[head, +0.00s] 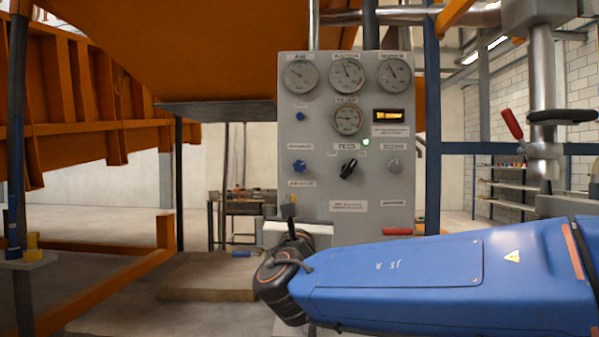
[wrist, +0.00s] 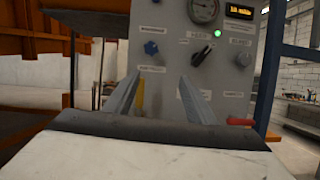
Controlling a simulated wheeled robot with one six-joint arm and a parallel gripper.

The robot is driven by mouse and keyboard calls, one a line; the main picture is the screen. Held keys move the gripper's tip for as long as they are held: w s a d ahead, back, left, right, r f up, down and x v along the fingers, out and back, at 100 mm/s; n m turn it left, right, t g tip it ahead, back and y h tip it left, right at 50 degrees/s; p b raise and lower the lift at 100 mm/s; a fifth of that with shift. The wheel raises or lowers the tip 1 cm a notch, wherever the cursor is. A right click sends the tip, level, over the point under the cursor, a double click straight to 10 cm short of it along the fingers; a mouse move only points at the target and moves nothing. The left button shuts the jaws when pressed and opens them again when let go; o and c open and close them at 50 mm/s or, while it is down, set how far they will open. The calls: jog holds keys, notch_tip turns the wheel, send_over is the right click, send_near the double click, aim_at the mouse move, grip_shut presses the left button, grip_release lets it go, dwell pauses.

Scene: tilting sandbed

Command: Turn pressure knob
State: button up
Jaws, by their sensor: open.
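A grey control panel (head: 320,110) stands upright ahead of me. Its lower row has a blue lobed knob (head: 299,166) on the left, a black pointer knob (head: 348,168) in the middle and a grey knob (head: 395,166) on the right. The labels are too blurred to tell which is the pressure knob. In the wrist view the blue knob (wrist: 151,48), black knob (wrist: 202,56) and grey knob (wrist: 243,58) lie beyond the fingertips. My gripper (wrist: 160,82) is open and empty, its two fingers apart, below the blue and black knobs. In the head view my gripper (head: 289,211) is partly hidden by my wrist.
Several round gauges (head: 348,75) and a lit display (head: 389,115) sit above the knobs. A green lamp (head: 366,142) glows. A red handle (head: 398,231) is at the panel's lower right. A blue post (head: 432,120) stands right of the panel; orange framework (head: 75,90) is at left.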

aim_at(299, 168)
jog(key=shift+n+t+y, duration=0.4)
jog(key=shift+n+y, duration=0.1)
jog(key=shift+n, duration=0.1)
jog(key=x, duration=0.5)
jog(key=a+x, duration=0.1)
jog(key=x, duration=0.5)
jog(key=a+x, duration=0.1)
jog(key=x, duration=0.5)
jog(key=shift+w+d+r, duration=0.1)
jog(key=shift+w+r, duration=0.05)
jog(key=shift+r, duration=0.35)
jog(key=c, duration=1)
